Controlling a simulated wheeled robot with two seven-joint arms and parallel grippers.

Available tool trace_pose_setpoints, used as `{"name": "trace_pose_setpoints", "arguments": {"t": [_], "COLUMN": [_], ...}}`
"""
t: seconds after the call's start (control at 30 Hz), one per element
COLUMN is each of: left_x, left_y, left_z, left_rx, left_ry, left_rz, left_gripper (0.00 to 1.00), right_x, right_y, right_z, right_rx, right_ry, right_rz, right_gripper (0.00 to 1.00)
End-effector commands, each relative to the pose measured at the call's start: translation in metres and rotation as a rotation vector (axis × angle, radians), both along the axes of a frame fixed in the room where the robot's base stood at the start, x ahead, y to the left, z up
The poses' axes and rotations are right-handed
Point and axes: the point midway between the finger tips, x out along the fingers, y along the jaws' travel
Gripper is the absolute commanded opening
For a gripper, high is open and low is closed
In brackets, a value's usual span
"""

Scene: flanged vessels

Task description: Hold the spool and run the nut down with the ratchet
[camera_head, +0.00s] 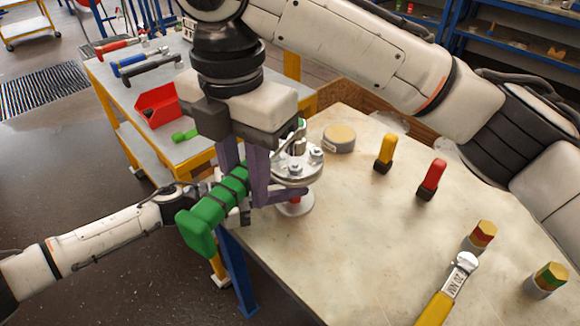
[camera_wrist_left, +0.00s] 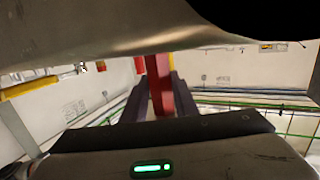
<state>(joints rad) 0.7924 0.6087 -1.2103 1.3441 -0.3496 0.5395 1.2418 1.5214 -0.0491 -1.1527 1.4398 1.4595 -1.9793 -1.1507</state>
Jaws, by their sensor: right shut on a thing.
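The spool stands at the left edge of the pale table, with a pale bolted top flange (camera_head: 297,166) and a narrow red body (camera_head: 295,200). The red body also shows in the left wrist view (camera_wrist_left: 159,85). My left gripper (camera_head: 296,194) comes in low under the flange, its dark fingers on either side of the red body and seemingly against it. My right gripper (camera_head: 246,178) points down beside the flange, shut on the green ratchet handle (camera_head: 205,222).
A yellow-handled torque wrench (camera_head: 450,290) lies at the table front. A yellow upright handle (camera_head: 386,151), a red one (camera_head: 432,178), a round tan-topped piece (camera_head: 339,138) and two banded pieces (camera_head: 480,236) stand rightward. A cart (camera_head: 120,95) with tools and a red bin (camera_head: 157,106) is behind left.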

Motion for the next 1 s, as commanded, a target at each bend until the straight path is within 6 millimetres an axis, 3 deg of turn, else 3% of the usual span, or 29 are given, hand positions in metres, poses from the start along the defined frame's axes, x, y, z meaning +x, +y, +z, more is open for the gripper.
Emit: {"name": "trace_pose_setpoints", "arguments": {"t": [0.03,0.13,0.47,0.67,1.0], "left_x": [0.0,0.0,-0.001,-0.01,-0.033], "left_y": [0.0,0.0,0.004,0.031,0.093], "left_z": [-0.001,0.0,0.0,0.002,0.009], "left_rx": [0.001,0.001,0.001,0.003,0.003], "left_ry": [0.0,0.0,0.0,0.002,0.002], "left_rz": [0.001,0.001,0.001,0.004,0.002], "left_gripper": [0.34,0.48,0.48,0.48,0.48], "right_x": [0.0,0.0,0.0,0.0,0.0], "right_y": [0.0,0.0,0.0,0.0,0.0], "right_z": [0.001,0.001,0.001,0.001,0.001], "right_rx": [0.002,0.002,0.002,0.002,0.002], "right_ry": [-0.001,-0.001,-0.001,-0.001,-0.001], "right_rz": [0.0,0.0,0.0,0.0,0.0], "right_gripper": [0.0,0.0,0.0,0.0,0.0]}}
